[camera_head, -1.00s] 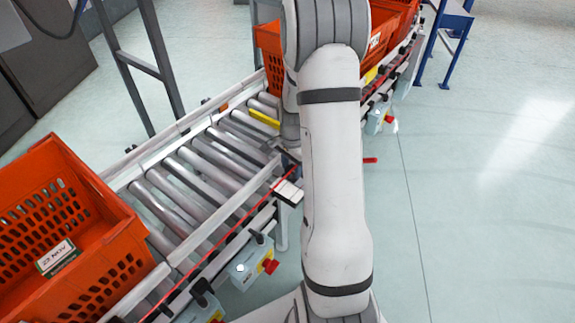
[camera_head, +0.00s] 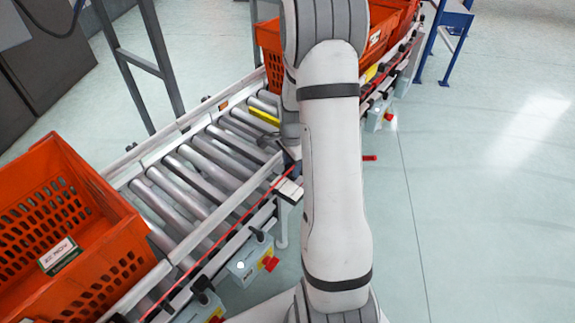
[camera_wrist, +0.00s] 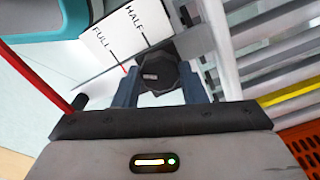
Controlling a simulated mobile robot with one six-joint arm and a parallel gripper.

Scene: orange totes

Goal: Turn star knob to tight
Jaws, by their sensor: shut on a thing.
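The star knob (camera_wrist: 160,74) is dark and many-sided, and shows in the middle of the wrist view. My gripper (camera_wrist: 165,82) is shut on it, with one blue-grey finger on each side. A white plate (camera_wrist: 118,38) beside the knob carries the words FULL and HALF, with a small red mark by its edge near FULL. I see no word "tight". In the head view the white plate (camera_head: 290,189) shows at the conveyor's near rail, while my arm hides the knob and most of the gripper.
A roller conveyor (camera_head: 190,165) runs diagonally, with an orange tote (camera_head: 115,255) at its near end and another orange tote (camera_head: 268,40) beyond my arm. A red cord runs along the rail above a control box (camera_head: 245,262).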

